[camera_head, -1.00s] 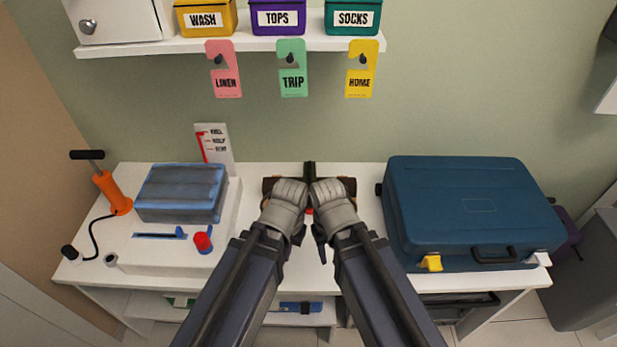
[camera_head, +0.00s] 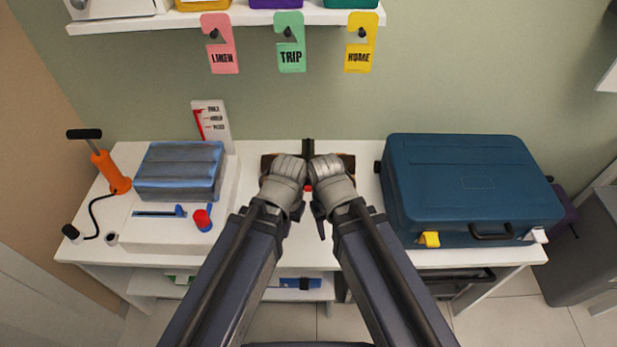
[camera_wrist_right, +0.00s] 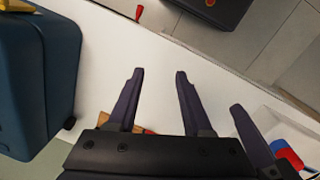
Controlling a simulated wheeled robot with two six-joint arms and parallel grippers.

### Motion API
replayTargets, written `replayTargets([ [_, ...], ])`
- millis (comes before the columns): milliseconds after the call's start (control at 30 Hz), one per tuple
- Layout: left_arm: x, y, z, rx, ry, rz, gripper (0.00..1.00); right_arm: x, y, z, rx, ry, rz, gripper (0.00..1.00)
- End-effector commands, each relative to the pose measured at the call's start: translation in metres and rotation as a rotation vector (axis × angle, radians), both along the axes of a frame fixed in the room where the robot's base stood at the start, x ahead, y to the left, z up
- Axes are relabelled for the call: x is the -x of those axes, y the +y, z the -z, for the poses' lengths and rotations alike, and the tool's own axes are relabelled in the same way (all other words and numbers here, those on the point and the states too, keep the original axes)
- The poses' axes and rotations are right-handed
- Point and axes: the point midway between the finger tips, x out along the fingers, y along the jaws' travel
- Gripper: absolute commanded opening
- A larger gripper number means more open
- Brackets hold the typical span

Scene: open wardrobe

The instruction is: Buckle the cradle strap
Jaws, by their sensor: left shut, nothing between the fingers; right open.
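A brown cradle (camera_head: 348,163) sits at the middle of the white table, mostly hidden behind my wrists. A dark upright strap or post (camera_head: 308,148) rises at its back. A small red part (camera_head: 308,188) shows between my wrists; I cannot tell whether it is a buckle. My left gripper (camera_head: 297,211) is shut and empty in front of the cradle. My right gripper (camera_head: 319,220) is close beside it, and in the right wrist view its fingers (camera_wrist_right: 158,73) are apart with nothing between them. Another dark finger (camera_wrist_right: 240,112) shows there beside them.
A blue suitcase (camera_head: 465,185) with a yellow latch stands right of the cradle. On the left are a grey-blue bundle (camera_head: 180,170) on a white base, a red knob (camera_head: 202,219) and an orange pump (camera_head: 108,170). Tags hang from the shelf (camera_head: 255,17).

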Motion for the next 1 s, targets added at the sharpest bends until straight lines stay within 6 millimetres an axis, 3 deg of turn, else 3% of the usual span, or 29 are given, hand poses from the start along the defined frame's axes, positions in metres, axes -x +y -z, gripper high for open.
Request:
replayTargets([
  [167, 0.0, 0.0, 0.0, 0.0, 0.0, 0.0, 0.0, 0.0, 0.0, 0.0, 0.0, 0.0, 0.0, 0.5],
  [300, 0.0, 0.0, 0.0, 0.0, -0.001, -0.011, 0.0, -0.009, 0.001, 0.0, -0.001, -0.025, 0.013, 0.35],
  [367, 0.0, 0.0, -0.002, -0.001, -0.003, -0.027, 0.0, -0.024, 0.002, -0.002, -0.006, -0.066, 0.035, 0.29],
  [600, 0.0, 0.0, -0.062, 0.0, -0.002, -0.014, 0.0, -0.105, 0.028, -0.063, -0.057, -0.178, 0.152, 0.02],
  [800, 0.0, 0.0, -0.101, 0.0, 0.0, -0.004, 0.0, -0.172, 0.049, -0.106, -0.117, -0.279, 0.264, 0.0],
  [1000, 0.0, 0.0, -0.112, 0.0, 0.0, 0.001, 0.0, -0.199, 0.058, -0.12, -0.148, -0.325, 0.317, 0.0],
])
